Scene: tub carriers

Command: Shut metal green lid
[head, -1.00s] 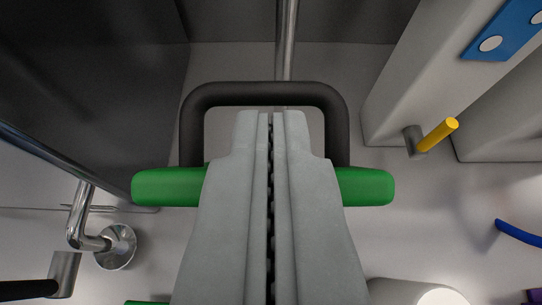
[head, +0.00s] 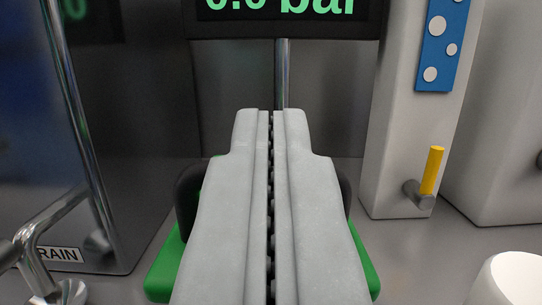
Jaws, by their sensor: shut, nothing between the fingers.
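The green lid (head: 163,272) is at the bottom centre of the head view, mostly hidden behind my gripper; green shows on both sides of the fingers. A black handle (head: 187,198) on it shows only as dark curved ends left and right of the fingers. My gripper (head: 270,112) is shut and empty, its grey fingers pointing forward in front of the lid and handle. Whether the fingers touch either one cannot be told. How far the lid is open or shut is also hidden.
A display (head: 285,14) reading in bar sits at the top on a metal post (head: 282,75). At right stand a grey column with a blue panel (head: 440,45), a yellow-handled lever (head: 431,172) and a white round object (head: 515,280). Metal pipes (head: 75,110) are at left.

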